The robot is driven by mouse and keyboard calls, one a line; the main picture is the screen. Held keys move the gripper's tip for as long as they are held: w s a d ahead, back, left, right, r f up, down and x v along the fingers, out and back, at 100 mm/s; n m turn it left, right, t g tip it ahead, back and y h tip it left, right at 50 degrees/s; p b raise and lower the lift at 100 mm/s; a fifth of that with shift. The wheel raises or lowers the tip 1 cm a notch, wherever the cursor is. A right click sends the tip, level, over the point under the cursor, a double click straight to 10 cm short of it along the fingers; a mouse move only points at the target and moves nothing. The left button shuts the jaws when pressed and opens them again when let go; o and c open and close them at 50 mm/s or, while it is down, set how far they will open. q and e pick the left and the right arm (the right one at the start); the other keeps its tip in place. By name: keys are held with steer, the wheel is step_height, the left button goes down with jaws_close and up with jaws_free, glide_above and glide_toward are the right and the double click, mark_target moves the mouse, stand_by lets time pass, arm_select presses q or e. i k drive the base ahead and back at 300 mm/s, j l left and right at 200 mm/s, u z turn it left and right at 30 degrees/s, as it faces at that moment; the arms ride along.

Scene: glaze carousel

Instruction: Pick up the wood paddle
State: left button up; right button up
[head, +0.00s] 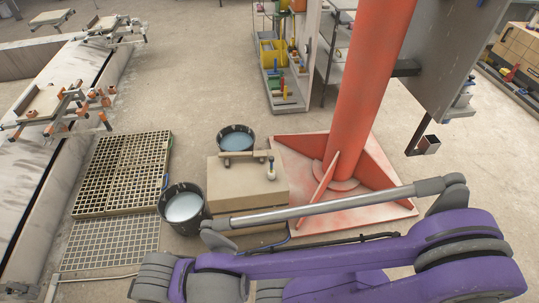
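A tan box (240,190) stands on the floor near the middle of the head view. On its top lie a small brown wooden piece (238,154) and a small light-coloured upright item (271,165). I cannot tell whether the brown piece is the wood paddle; it is too small to make out. My purple arm crosses the lower right of the view, in front of the box. Neither of my grippers shows.
Two dark buckets of pale liquid, one left (184,207) and one behind the box (236,138), stand close by. A red column on a wide red base (340,190) is to the right. Floor grates (110,240) lie left. A tool rack (280,85) stands behind.

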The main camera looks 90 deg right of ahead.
mark_target(258, 154)
steer(key=z, duration=2.7)
steer(key=i+l+z, duration=0.15)
steer(key=i+z, duration=0.25)
steer(key=i, duration=0.45)
steer(key=i+j+z, duration=0.15)
steer(key=i+z, duration=0.3)
steer(key=i, duration=0.35)
